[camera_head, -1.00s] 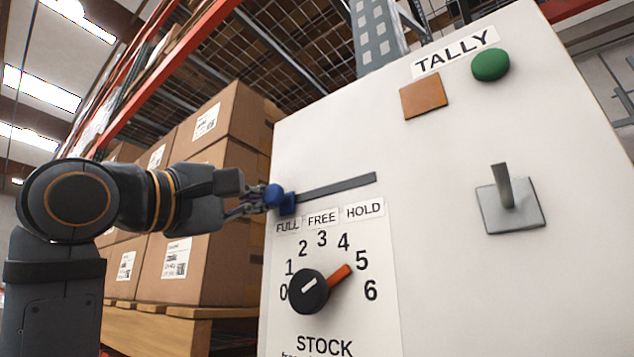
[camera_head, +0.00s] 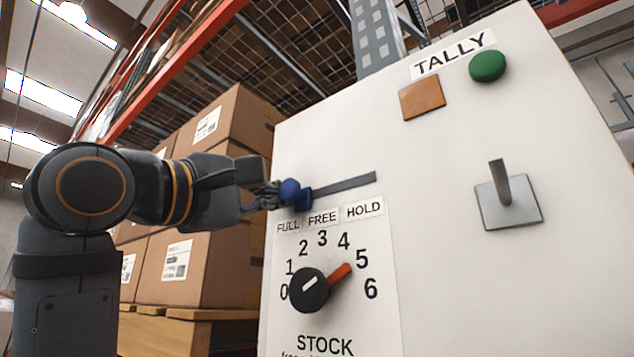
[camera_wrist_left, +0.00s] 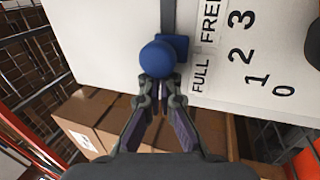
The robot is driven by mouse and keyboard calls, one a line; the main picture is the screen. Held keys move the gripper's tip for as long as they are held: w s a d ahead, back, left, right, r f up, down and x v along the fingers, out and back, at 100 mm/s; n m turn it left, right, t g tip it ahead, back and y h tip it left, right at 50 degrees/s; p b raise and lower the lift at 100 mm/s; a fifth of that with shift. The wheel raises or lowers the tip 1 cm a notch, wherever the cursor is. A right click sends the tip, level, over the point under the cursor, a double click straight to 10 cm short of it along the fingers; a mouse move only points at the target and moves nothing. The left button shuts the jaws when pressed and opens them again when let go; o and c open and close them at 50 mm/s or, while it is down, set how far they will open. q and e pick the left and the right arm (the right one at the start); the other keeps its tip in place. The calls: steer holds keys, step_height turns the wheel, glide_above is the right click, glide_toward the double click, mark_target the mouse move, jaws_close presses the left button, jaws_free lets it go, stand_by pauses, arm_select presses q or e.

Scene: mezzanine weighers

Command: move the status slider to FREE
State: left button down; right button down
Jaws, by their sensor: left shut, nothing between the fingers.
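The status slider is a blue knob (camera_head: 290,190) on a blue block, set in a dark horizontal slot (camera_head: 345,184) on the white panel. The block stands between the FULL label (camera_head: 288,227) and the FREE label (camera_head: 322,217). The HOLD label (camera_head: 364,210) is farther right. My left gripper (camera_head: 274,195) is shut and empty, its fingertips against or very close to the left side of the knob. In the left wrist view the blue knob (camera_wrist_left: 157,58) is just beyond the closed fingertips (camera_wrist_left: 158,88). My right gripper is not in view.
Below the slot is the STOCK dial (camera_head: 309,290), its red pointer near 5. A green button (camera_head: 487,66), an orange square (camera_head: 423,99) and a grey lever (camera_head: 501,182) are on the panel's right part. Stacked cardboard boxes (camera_head: 205,262) stand behind my left arm.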

arm_select(q)
steer(key=shift+s+d+b, duration=0.3)
steer(key=shift+s+d, duration=0.4)
steer(key=shift+d, duration=0.2)
steer(key=shift+a, duration=0.1)
steer(key=s+a+b, duration=0.2)
steer(key=s+a, duration=0.5)
steer(key=shift+a+b, duration=0.15)
steer(key=shift+b, duration=0.15)
stand_by(0.7)
stand_by(0.5)
